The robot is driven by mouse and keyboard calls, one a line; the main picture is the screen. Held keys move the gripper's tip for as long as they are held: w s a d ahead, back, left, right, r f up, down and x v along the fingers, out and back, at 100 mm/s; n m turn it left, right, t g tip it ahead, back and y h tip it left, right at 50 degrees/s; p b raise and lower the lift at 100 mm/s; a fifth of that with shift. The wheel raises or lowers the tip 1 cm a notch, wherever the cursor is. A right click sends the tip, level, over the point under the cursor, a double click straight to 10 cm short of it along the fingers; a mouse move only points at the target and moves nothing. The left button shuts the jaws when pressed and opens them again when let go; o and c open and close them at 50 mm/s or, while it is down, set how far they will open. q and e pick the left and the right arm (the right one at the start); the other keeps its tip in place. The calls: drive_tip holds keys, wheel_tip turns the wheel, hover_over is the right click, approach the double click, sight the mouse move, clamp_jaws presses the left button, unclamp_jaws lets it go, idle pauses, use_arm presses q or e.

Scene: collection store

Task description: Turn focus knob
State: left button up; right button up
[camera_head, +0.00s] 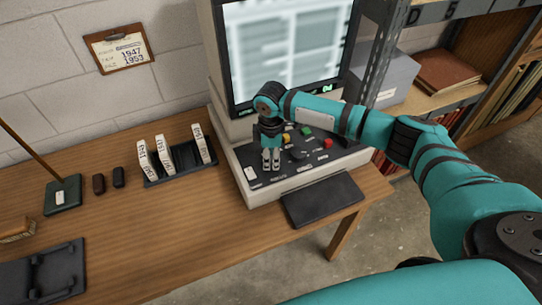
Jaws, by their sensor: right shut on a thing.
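The microfilm-reader-like machine (236,158) stands at the right end of the wooden table. Its screen (285,50) is lit and shows a blurred page. The dark control panel (318,158) in front of the screen carries a yellow button (286,138), a green one (306,131), a red one (327,143) and a dark knob (297,154). My right gripper (271,166) points down at the panel's left part, its fingers shut on the focus knob, which they mostly hide. The panel's labels are too small to read. My left gripper is not in view.
A black rack (180,173) with white film boxes stands left of the machine. A flat dark pad (322,199) lies at the table's front right. Two small dark objects, a green-based stand (63,195) and a black tray (42,275) are farther left. Shelving (470,95) stands at the right.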

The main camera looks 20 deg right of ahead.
drive_tip(key=shift+r+p, duration=0.15)
drive_tip(key=shift+p, duration=0.2)
drive_tip(key=m+p, duration=0.2)
drive_tip(key=p, duration=0.2)
drive_tip(key=shift+r+m, duration=0.2)
drive_tip(key=shift+m, duration=0.2)
drive_tip(key=shift+f+m+p, duration=0.25)
drive_tip(key=shift+m+p, duration=0.15)
drive_tip(key=shift+m, duration=0.2)
drive_tip(key=shift+f, duration=0.1)
drive_tip(key=o, duration=1.1)
drive_tip(key=shift+o, duration=0.2)
